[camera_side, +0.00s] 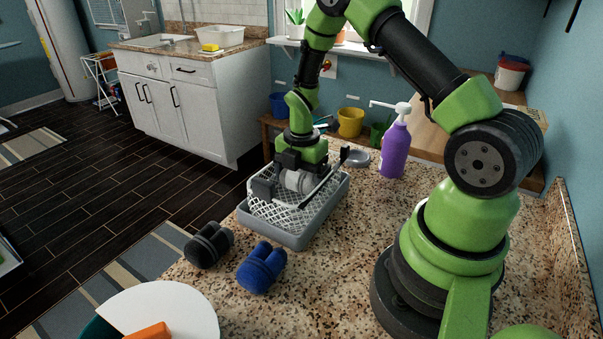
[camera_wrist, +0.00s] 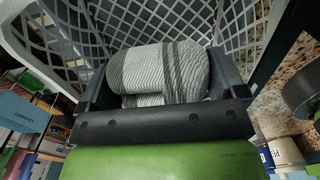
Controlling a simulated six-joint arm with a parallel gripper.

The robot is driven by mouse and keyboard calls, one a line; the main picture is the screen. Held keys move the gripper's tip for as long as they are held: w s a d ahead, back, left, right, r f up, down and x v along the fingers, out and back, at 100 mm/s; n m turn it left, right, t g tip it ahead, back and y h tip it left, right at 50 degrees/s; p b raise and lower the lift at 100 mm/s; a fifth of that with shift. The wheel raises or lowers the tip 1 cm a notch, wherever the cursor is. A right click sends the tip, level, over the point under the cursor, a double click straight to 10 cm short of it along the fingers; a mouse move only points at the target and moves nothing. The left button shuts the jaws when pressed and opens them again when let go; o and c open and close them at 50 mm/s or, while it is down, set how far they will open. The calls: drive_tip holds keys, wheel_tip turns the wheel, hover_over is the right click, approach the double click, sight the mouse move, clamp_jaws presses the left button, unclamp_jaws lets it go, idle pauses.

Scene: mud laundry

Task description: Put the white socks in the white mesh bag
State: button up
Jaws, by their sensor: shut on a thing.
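My gripper (camera_side: 285,183) is shut on the white socks (camera_side: 298,180), a rolled white bundle. The wrist view shows the socks (camera_wrist: 160,72) with grey stripes between my dark fingers (camera_wrist: 165,85). The white mesh bag (camera_side: 272,212) lies in a grey tray (camera_side: 287,238) on the granite counter, below and around my gripper. In the wrist view the mesh (camera_wrist: 120,22) spreads behind and beside the socks. I cannot tell whether the socks touch the mesh.
A black sock pair (camera_side: 208,245) and a blue sock pair (camera_side: 261,267) lie in front of the tray. A purple pump bottle (camera_side: 396,146) and a small grey dish (camera_side: 355,158) stand behind. Counter right of the tray is clear.

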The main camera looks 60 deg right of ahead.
drive_tip(key=o, duration=0.6)
drive_tip(key=shift+o, duration=0.2)
wheel_tip(320, 180, up, 13)
drive_tip(key=s+a+r+m+t, duration=0.45)
drive_tip(key=a+r+m, duration=0.35)
drive_tip(key=r+m, duration=0.25)
drive_tip(key=s+a+r+m+t+y, duration=0.1)
drive_tip(key=s+a+r+m, duration=0.1)
drive_tip(key=s+m, duration=0.3)
drive_tip(key=s+a+r+m+t+y, duration=0.1)
drive_tip(key=s+a+r+m, duration=0.1)
drive_tip(key=s+m, duration=0.3)
drive_tip(key=shift+s+a+m+t, duration=0.35)
drive_tip(key=shift+a+m, duration=0.4)
drive_tip(key=shift+a, duration=0.1)
